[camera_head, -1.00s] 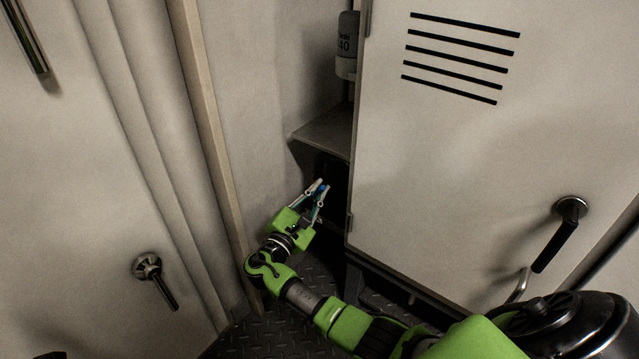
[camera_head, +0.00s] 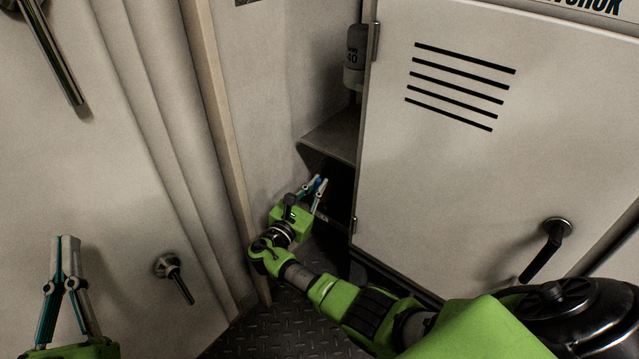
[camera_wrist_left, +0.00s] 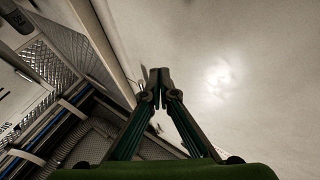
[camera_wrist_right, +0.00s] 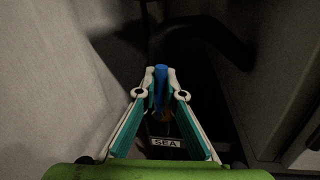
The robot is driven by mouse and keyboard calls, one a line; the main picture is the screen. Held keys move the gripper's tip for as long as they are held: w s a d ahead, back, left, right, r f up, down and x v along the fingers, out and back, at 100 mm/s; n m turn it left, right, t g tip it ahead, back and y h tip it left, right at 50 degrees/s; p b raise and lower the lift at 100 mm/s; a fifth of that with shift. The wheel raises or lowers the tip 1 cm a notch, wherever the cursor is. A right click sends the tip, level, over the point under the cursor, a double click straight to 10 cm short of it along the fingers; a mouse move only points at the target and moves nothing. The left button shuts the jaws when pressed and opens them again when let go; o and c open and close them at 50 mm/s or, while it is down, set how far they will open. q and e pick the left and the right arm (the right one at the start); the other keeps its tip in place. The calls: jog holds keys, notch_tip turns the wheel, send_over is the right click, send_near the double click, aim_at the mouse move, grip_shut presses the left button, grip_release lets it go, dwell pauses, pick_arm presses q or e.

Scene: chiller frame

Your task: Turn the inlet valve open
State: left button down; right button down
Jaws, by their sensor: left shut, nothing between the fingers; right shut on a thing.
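The inlet valve's blue handle (camera_wrist_right: 160,88) shows in the right wrist view, between the fingertips of my right gripper (camera_wrist_right: 160,76). My right gripper is shut on it. In the head view the right gripper (camera_head: 318,184) reaches into the dark gap beside the cabinet, with a small bit of blue (camera_head: 317,182) at its tips. A label reading "SEA" (camera_wrist_right: 165,143) lies below the handle in the right wrist view. The valve's body is mostly hidden in the dark. My left gripper (camera_head: 66,240) is shut and empty at the lower left; its closed tips also show in the left wrist view (camera_wrist_left: 159,76).
A pale cabinet door (camera_head: 450,160) with a black handle (camera_head: 545,250) stands right of the gap. A shelf (camera_head: 335,135) and a grey cylinder (camera_head: 354,60) are above the right gripper. A door with a handle (camera_head: 175,278) is on the left. Tread-plate floor (camera_head: 290,328) lies below.

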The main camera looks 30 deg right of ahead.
jog(key=shift+w+r+n+p, duration=0.1)
jog(key=shift+w+n+p, duration=0.3)
jog(key=shift+n, duration=0.2)
pick_arm(q)
notch_tip(320, 180, down, 6)
jog(key=w+g+y, duration=0.1)
jog(key=g, duration=0.2)
jog(key=shift+w+a+f, duration=0.15)
jog(key=shift+w, duration=0.15)
pick_arm(e)
jog(key=shift+a, duration=0.1)
jog(key=c, duration=2.1)
grip_release()
jog(key=shift+c, duration=0.2)
jog(key=v, duration=1.2)
